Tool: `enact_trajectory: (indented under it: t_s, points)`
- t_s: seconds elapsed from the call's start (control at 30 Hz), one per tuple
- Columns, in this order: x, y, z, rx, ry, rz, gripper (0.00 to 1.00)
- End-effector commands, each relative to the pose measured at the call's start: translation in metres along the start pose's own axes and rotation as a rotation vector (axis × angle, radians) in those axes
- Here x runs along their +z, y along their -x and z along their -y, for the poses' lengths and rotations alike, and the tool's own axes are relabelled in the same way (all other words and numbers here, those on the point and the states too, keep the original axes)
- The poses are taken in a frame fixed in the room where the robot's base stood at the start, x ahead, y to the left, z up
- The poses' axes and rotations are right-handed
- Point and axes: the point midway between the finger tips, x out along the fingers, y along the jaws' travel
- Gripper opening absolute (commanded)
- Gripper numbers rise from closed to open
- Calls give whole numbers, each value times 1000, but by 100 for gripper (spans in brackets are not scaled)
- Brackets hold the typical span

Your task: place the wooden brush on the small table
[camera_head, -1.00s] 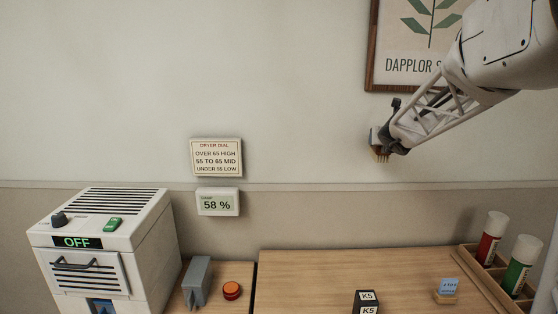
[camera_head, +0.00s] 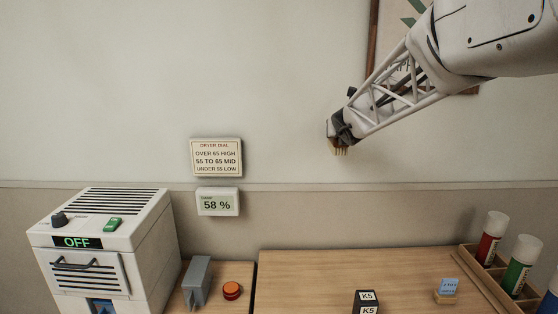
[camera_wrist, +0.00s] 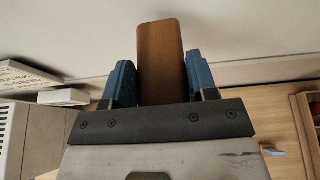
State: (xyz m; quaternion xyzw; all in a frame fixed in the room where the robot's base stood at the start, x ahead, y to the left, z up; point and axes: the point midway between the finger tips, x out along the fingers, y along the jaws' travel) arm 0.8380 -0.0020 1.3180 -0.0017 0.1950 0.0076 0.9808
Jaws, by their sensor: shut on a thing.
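The wooden brush (camera_wrist: 161,52) is a brown block between the two blue fingertips in the wrist view. My gripper (camera_head: 342,134) is shut on it. In the head view the brush's pale bristles (camera_head: 341,150) point down, and my gripper hides much of the rest. It is held in the air in front of the wall, above the wooden tops. A narrow wooden top (camera_head: 241,297) lies between the white dryer and a wider wooden table top (camera_head: 310,273). I cannot tell for certain which one is the small table.
The white dryer (camera_head: 105,238) reads OFF. The wide top holds a black K5 block (camera_head: 367,301), a blue-labelled block (camera_head: 448,290) and a wooden rack (camera_head: 483,279) of tubes.

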Motion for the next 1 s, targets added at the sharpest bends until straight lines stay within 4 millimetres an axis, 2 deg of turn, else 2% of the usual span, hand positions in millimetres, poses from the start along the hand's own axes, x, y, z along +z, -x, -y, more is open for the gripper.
enact_trajectory:
  t_s: [0.23,1.0]
  points:
    - [2,4,-15,10,4,0,22]
    - [6,14,-44,29,12,3,22]
